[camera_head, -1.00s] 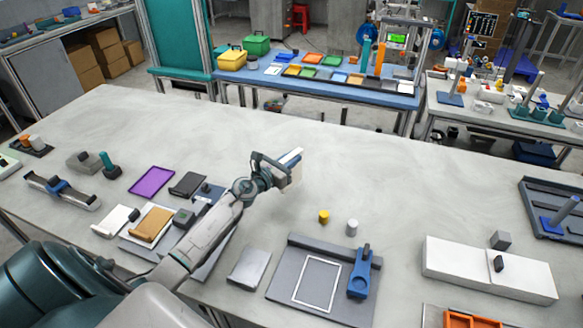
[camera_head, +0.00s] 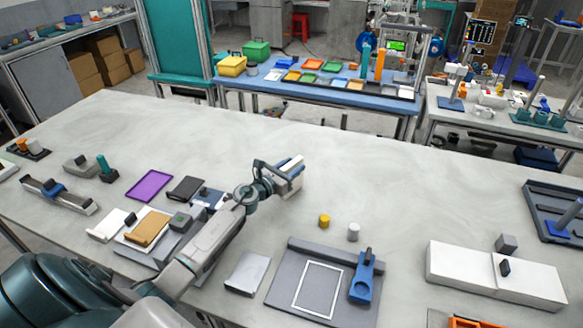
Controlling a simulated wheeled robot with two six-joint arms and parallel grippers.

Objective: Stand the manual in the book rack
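My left gripper (camera_head: 285,178) is held over the middle of the table, its arm coming in from the lower left. It looks shut on a tilted, book-like thing with pale sides and a blue face, which I take to be the manual (camera_head: 294,183). The fingers hide part of it. I cannot tell for sure which thing is the book rack. A dark grey stand (camera_head: 148,258) with a tan pad (camera_head: 148,229) on it sits left of my forearm, which partly covers that area. My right gripper is not in view.
A purple tray (camera_head: 149,185) and a black case (camera_head: 186,188) lie left of the gripper. A grey board with a white outline (camera_head: 280,284), a blue tool (camera_head: 363,282), a yellow cap (camera_head: 324,221) and a long white box (camera_head: 455,272) lie to the right. The table behind the gripper is clear.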

